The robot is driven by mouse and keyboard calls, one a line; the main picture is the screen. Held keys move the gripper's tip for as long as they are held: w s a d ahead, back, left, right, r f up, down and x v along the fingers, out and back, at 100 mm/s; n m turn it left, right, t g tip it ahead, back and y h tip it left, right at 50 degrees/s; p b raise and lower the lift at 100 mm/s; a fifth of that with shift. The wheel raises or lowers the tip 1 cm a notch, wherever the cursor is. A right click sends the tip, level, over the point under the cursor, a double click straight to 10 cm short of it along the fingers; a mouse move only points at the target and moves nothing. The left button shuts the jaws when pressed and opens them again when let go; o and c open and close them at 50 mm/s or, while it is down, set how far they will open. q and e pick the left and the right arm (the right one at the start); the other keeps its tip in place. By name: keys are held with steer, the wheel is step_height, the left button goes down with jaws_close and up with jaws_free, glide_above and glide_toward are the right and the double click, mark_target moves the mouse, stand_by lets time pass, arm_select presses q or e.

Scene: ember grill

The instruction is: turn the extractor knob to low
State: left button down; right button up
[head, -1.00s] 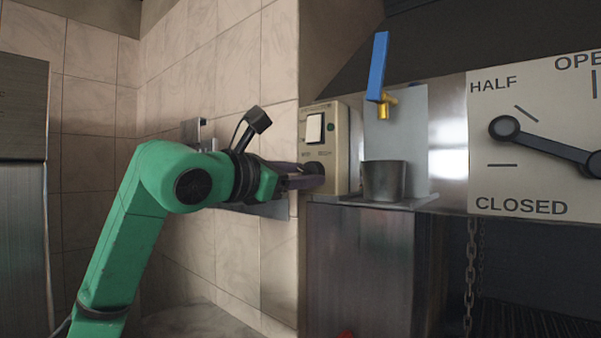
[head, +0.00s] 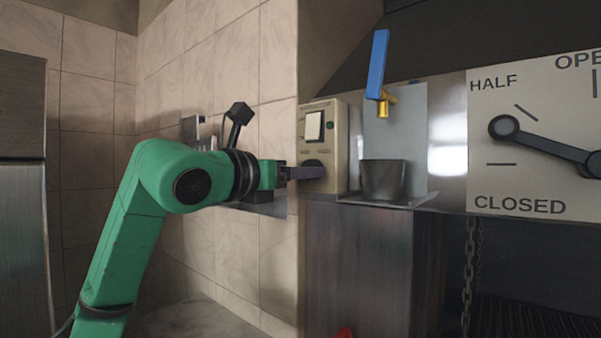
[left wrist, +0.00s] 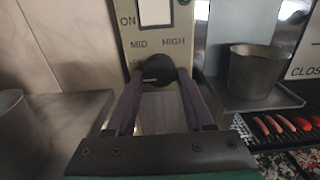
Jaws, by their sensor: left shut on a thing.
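The extractor control panel (head: 338,150) is a beige box on the wall corner, with a white rocker switch above a dark round knob (head: 314,163). In the left wrist view the knob (left wrist: 157,66) sits below the labels MID and HIGH; ON shows at upper left. The label left of the knob is partly hidden, and I cannot clearly read the pointer. My left gripper (head: 318,172) comes in level from the left, shut on the knob. In the left wrist view its two purple fingers (left wrist: 158,76) lie on either side of the knob. My right gripper is not in view.
Right of the panel, a metal cup (head: 383,181) stands on a ledge under a tap with a blue lever (head: 378,65). A damper dial plate (head: 540,180) and a hanging chain (head: 468,265) are farther right. Tiled wall (head: 235,80) lies behind my arm.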

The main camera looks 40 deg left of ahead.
arm_select(q)
steer(key=shift+c, duration=2)
jaws_free()
steer(key=shift+o, duration=0.6)
steer(key=shift+w, duration=0.15)
steer(key=s+b, duration=0.2)
steer(key=s, duration=1.2)
steer(key=shift+s+d, duration=0.15)
steer(key=shift+s, duration=0.15)
